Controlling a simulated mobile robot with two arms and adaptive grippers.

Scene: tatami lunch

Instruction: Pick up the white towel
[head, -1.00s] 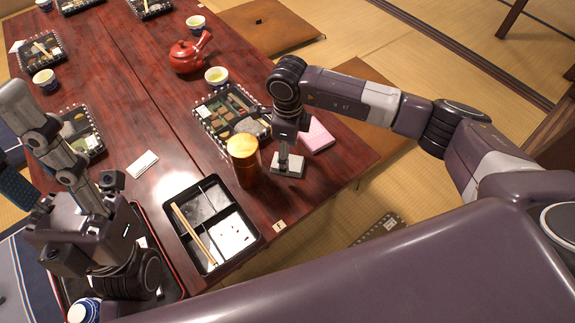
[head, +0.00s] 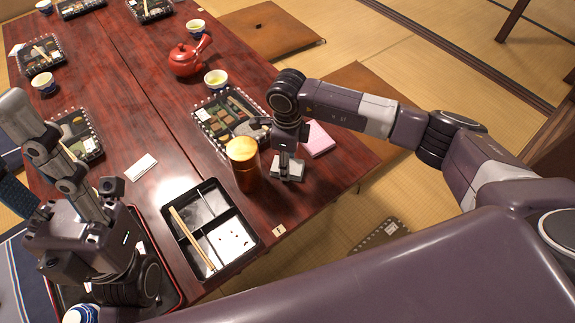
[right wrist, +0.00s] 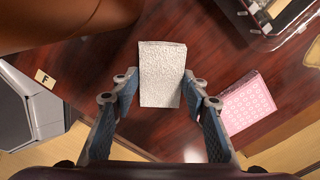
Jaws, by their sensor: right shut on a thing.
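The white towel (right wrist: 162,72), a small folded rectangle, lies between the two fingertips of my right gripper (right wrist: 161,88) in the right wrist view. In the head view the towel (head: 290,172) is at the near right of the red-brown table, just right of a tall amber canister (head: 245,172). My right gripper (head: 285,163) points down and is shut on it. I cannot tell whether the towel is off the table. My left gripper (head: 100,245) is at the lower left, over a tray; its fingers are not clear.
A pink patterned box (head: 318,139) is close to the right of the towel. A black divided box (head: 212,238) with chopsticks is at the front. A filled bento (head: 228,110) is behind the canister, with a red teapot (head: 184,60) farther back. Another white folded cloth (head: 141,167) lies left.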

